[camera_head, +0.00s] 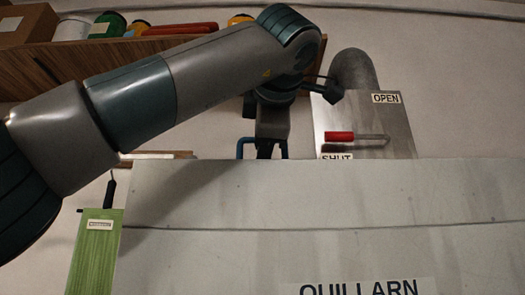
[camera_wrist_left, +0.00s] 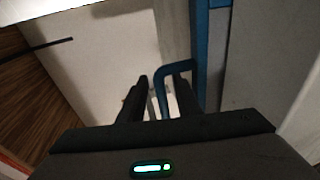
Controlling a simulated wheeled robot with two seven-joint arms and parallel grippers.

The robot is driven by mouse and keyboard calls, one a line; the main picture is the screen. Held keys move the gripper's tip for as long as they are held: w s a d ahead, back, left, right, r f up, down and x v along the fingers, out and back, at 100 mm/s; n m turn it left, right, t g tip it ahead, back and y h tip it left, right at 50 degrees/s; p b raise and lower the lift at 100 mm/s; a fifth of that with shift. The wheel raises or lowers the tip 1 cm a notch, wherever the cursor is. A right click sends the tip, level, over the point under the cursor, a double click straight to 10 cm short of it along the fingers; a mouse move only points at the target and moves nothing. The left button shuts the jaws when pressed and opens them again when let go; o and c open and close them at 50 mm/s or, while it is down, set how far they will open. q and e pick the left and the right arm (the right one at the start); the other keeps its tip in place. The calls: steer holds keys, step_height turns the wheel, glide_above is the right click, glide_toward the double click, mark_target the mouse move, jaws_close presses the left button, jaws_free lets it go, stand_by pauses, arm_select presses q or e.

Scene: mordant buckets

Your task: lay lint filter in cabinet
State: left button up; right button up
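My left gripper (camera_head: 265,152) points down behind the far top edge of the white machine (camera_head: 310,190) labelled QUILLARN. Blue bars show on both sides of it. In the left wrist view its two dark fingers (camera_wrist_left: 162,88) stand apart, with a bent blue handle (camera_wrist_left: 180,66) between them. A gap shows beside the handle, so the fingers do not look closed on it. The handle joins a long blue edge (camera_wrist_left: 201,50), seemingly the lint filter's frame; most of it is hidden. A wooden cabinet (camera_head: 60,68) stands at the back left. Its inside is not visible. My right gripper is out of view.
Jars (camera_head: 110,22) and a box (camera_head: 25,24) stand on the cabinet. A metal plate (camera_head: 385,120) marked OPEN and SHUT, with a red-handled lever (camera_head: 340,136), is right of the gripper. A green labelled panel (camera_head: 92,258) stands at lower left. The machine top is clear.

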arm_select(q)
steer(key=shift+s+d+r+b, duration=0.1)
steer(key=shift+s+b, duration=0.2)
steer(key=shift+s, duration=0.4)
steer(key=b+v, duration=0.3)
steer(key=v, duration=1.2)
steer(key=shift+s, duration=0.4)
